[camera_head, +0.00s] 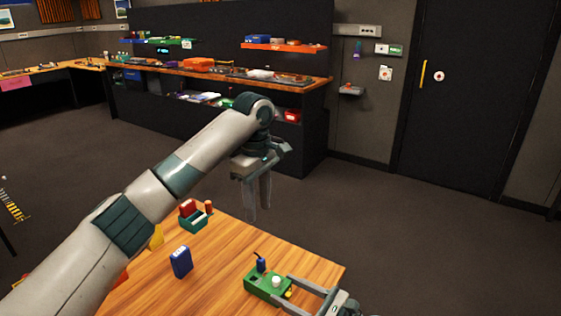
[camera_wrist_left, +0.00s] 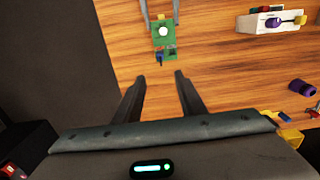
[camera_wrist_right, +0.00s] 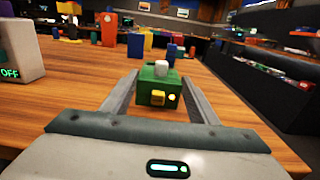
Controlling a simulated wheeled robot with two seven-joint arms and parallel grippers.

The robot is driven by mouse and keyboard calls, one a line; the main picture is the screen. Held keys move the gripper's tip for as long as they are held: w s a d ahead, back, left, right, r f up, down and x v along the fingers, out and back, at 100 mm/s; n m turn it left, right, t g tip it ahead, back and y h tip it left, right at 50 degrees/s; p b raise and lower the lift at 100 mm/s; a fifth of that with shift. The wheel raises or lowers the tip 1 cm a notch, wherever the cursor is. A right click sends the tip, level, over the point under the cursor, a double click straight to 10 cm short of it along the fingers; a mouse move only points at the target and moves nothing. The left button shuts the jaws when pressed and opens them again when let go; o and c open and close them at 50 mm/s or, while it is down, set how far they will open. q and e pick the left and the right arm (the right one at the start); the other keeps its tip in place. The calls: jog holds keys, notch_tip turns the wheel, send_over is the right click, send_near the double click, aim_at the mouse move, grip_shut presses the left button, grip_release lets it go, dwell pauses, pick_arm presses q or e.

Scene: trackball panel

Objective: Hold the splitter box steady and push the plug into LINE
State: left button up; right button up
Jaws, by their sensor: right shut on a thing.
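The green splitter box (camera_head: 262,286) sits near the table's front right, with a white knob on top and a yellow part on its near side (camera_wrist_right: 146,101). My right gripper (camera_wrist_right: 158,82) is shut on it, one finger along each side. A small blue plug (camera_head: 261,265) with a black lead stands at the box's far end; it also shows in the left wrist view (camera_wrist_left: 159,58). How deep it sits is unclear, and I cannot read a LINE label.
A blue block (camera_head: 181,262) stands left of the box on the wooden table (camera_head: 215,285). A green holder (camera_head: 194,220) with a red block is further back. A white unit marked OFF (camera_wrist_right: 18,52) stands left in the right wrist view. Bare wood lies between box and blue block.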

pick_arm(q)
jog(key=shift+r, duration=1.85)
pick_arm(e)
jog(key=o, duration=1.2)
jog(key=v, duration=1.2)
jog(key=shift+f, duration=0.1)
jog(key=shift+o, duration=0.3)
jog(key=shift+o, duration=1.4)
